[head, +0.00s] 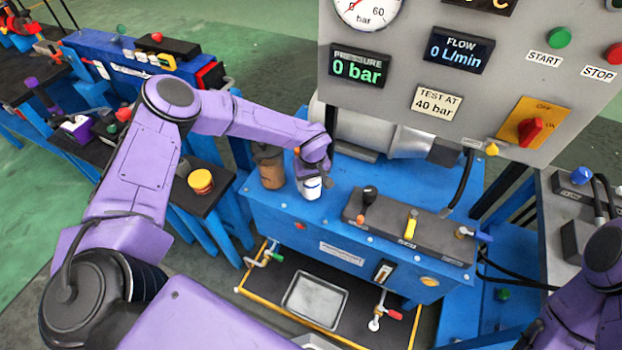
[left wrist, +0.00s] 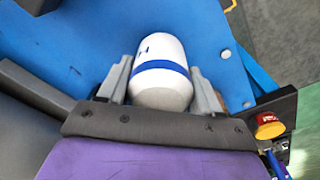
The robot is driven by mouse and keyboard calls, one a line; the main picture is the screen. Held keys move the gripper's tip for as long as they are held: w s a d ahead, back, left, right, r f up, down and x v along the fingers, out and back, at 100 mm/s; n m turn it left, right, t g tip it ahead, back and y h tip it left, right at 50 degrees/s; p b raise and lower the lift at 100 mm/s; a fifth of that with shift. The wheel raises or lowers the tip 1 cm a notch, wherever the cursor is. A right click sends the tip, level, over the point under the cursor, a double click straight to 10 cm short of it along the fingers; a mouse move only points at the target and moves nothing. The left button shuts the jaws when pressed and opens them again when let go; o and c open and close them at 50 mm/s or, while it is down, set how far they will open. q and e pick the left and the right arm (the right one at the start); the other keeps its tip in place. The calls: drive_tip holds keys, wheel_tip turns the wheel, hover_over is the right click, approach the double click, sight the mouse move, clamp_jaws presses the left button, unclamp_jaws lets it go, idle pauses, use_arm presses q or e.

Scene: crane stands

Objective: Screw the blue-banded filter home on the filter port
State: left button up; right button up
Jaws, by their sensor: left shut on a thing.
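The filter port is hidden by the filter and gripper, so I cannot tell how far the filter is seated. Of my right arm, only purple links show at the right edge; its gripper is out of view.
A brown canister (head: 270,168) stands close to the left of the filter. A dark valve block (head: 408,229) with levers sits to the right. The grey gauge panel (head: 455,105) rises behind, its pressure display (head: 359,66) reading 0 bar.

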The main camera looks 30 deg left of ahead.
use_arm(q)
drive_tip(key=m, duration=0.3)
drive_tip(key=shift+p, duration=0.4)
drive_tip(key=shift+m, duration=1.1)
drive_tip(key=shift+m+h, duration=0.3)
drive_tip(key=shift+m, duration=0.6)
drive_tip(key=m, duration=0.3)
